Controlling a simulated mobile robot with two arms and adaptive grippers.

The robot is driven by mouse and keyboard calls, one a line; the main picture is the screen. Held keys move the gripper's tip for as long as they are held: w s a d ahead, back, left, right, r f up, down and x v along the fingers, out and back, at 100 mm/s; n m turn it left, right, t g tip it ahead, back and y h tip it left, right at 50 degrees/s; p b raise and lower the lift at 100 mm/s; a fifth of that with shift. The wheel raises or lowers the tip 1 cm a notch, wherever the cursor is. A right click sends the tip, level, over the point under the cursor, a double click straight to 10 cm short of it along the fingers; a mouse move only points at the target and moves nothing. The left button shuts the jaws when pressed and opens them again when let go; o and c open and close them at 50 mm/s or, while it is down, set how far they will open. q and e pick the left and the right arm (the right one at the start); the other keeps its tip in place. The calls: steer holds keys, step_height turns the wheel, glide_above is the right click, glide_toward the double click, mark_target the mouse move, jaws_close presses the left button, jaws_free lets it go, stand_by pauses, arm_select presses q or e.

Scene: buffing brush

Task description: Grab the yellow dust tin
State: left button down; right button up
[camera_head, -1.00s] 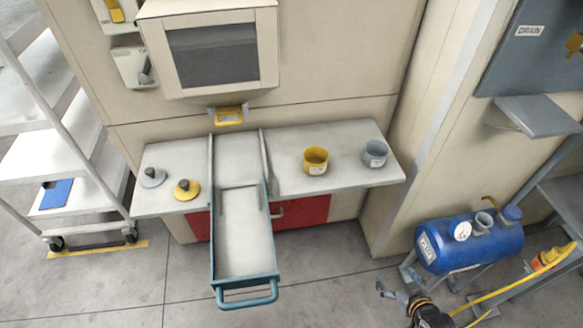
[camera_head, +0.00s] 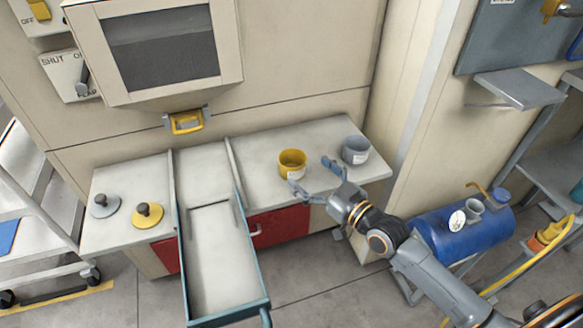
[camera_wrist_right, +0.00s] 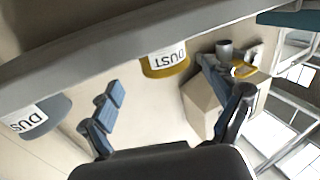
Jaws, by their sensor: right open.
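The yellow dust tin (camera_head: 292,162) stands upright on the right part of the pale counter, with a white label on its front. My right gripper (camera_head: 312,176) is open at the counter's front edge, just right of the tin, with nothing between its fingers. In the right wrist view the yellow tin (camera_wrist_right: 165,62) shows beyond the gap between the open fingers (camera_wrist_right: 172,105), its DUST label appearing upside down. A grey dust tin (camera_head: 355,150) stands to the right of the yellow one and also shows in the wrist view (camera_wrist_right: 42,116). My left gripper is not in view.
A teal-edged tray (camera_head: 226,262) juts out from the counter (camera_head: 254,140) left of the tins. A grey lid (camera_head: 104,206) and a yellow lid (camera_head: 147,215) lie at the counter's left. A blue tank (camera_head: 462,236) stands on the right beside my arm.

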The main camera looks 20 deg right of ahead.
mark_target(284, 153)
steer(key=x, duration=0.5)
steer(key=shift+w+a+b, duration=0.25)
steer(key=shift+a+b, duration=0.05)
steer(key=shift+a, duration=0.15)
steer(key=shift+w+a, duration=0.1)
steer(key=shift+w, duration=0.1)
steer(key=shift+c, duration=0.5)
steer(key=c, duration=1.1)
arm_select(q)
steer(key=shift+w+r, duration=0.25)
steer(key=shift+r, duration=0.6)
arm_select(e)
steer(key=shift+c, duration=0.6)
steer(key=shift+r, duration=0.1)
